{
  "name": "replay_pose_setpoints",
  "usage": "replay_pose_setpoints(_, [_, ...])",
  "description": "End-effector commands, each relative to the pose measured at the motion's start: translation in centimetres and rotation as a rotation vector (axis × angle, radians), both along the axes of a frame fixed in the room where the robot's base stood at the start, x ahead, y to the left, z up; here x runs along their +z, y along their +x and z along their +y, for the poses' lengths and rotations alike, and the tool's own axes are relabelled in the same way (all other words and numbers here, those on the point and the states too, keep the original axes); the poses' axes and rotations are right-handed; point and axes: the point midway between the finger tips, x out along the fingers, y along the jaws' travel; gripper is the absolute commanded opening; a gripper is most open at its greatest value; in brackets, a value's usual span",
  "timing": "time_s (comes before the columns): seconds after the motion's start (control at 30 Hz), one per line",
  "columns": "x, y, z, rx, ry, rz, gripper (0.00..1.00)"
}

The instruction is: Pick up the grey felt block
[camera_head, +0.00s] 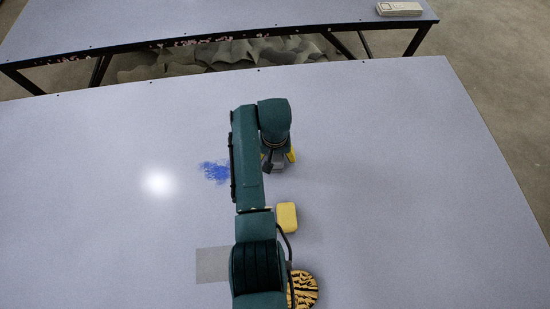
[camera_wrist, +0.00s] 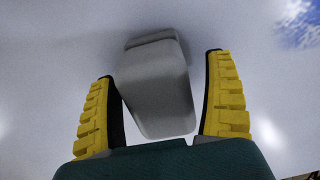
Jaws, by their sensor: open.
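The grey felt block (camera_wrist: 158,85) lies between the two yellow-ridged fingers of my gripper (camera_wrist: 160,100) in the wrist view. In the head view my gripper (camera_head: 279,157) is over the middle of the table, fingers spread. A bit of grey (camera_head: 280,168) shows between the fingers there, mostly hidden by my wrist. My gripper is open and not closed on the block.
Blue scribble marks (camera_head: 215,171) lie left of my arm on the pale table (camera_head: 400,180). A yellow block (camera_head: 287,217) sits nearer, with a grey square patch (camera_head: 213,265) and a round yellow-and-black patterned thing (camera_head: 303,288) partly behind my arm. The table's right side is clear.

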Motion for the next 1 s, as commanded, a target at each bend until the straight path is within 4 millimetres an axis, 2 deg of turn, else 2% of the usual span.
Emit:
replay_pose_setpoints(0.2, [-0.2,0.1,0.0,0.0,0.0,-0.004,0.85])
replay_pose_setpoints(0.23, [-0.2,0.1,0.0,0.0,0.0,-0.004,0.82])
replay_pose_setpoints(0.5, [-0.2,0.1,0.0,0.0,0.0,-0.003,0.31])
replay_pose_setpoints(0.6, [-0.2,0.1,0.0,0.0,0.0,-0.003,0.16])
replay_pose_setpoints(0.87, [-0.1,0.1,0.0,0.0,0.0,-0.003,0.16])
replay_pose_setpoints(1.0, [1.9,0.2,0.0,0.0,0.0,-0.006,0.16])
